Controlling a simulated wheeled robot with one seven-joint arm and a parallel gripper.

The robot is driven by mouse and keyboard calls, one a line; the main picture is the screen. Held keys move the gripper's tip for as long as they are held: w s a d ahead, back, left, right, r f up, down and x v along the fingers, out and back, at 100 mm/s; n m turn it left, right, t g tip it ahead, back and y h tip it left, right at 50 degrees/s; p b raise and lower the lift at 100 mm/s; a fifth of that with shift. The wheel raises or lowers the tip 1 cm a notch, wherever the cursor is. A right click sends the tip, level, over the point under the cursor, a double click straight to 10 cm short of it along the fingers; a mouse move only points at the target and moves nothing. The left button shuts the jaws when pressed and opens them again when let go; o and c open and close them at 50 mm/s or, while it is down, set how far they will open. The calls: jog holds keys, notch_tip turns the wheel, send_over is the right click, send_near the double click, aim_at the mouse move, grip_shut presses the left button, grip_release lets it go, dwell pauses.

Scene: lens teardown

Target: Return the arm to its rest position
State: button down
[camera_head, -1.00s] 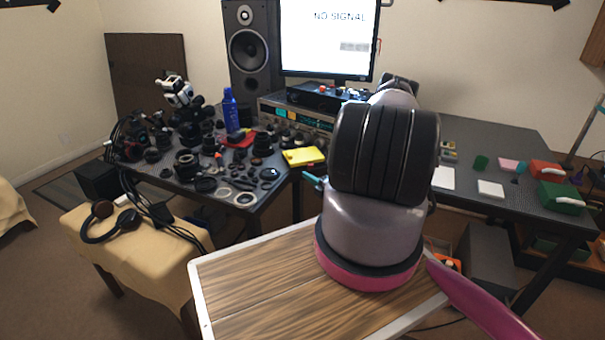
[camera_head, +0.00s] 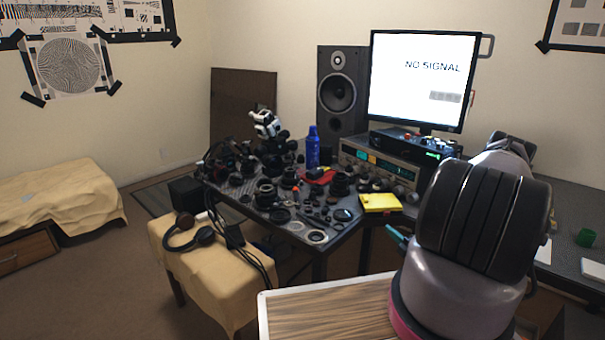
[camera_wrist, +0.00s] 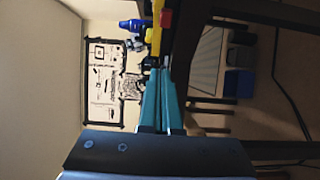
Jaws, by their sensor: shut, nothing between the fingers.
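My arm (camera_head: 482,225) rises at the lower right of the head view, in front of the desk. Only a small teal piece of my gripper (camera_head: 397,238) shows there, at the left of the arm and near the desk's front edge. In the wrist view both teal fingers of my gripper (camera_wrist: 160,72) lie close together. They are shut, and nothing is held between them.
The desk (camera_head: 345,240) is crowded with lens parts, a blue bottle (camera_head: 312,148) and a yellow item (camera_head: 380,202). A speaker (camera_head: 341,92) and monitor (camera_head: 424,80) stand behind. A cloth-covered stool (camera_head: 212,265) with headphones (camera_head: 188,238) is left.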

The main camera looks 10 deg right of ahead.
jog(key=a+r+n+g+y, duration=0.35)
jog(key=a+r+n, duration=0.35)
jog(key=r, duration=0.4)
jog(key=a+r+n+g+y, duration=0.3)
jog(key=a+r+n+g, duration=0.2)
jog(key=r+n, duration=0.55)
jog(key=a+r+n+g+y, duration=0.3)
jog(key=a+r+n+g, duration=0.4)
jog(key=r, duration=0.5)
jog(key=s+a+r+n+h, duration=0.3)
jog(key=s+r+n, duration=0.3)
jog(key=s+a+r+n+h, duration=0.3)
jog(key=s+r+n, duration=0.3)
jog(key=r, duration=0.1)
jog(key=s+d+r+n+t+h, duration=0.2)
jog(key=s+r+n+t+h, duration=0.3)
jog(key=s+r+n, duration=0.5)
jog(key=shift+s+n, duration=0.35)
jog(key=shift+s, duration=1.2)
jog(key=shift+h, duration=0.25)
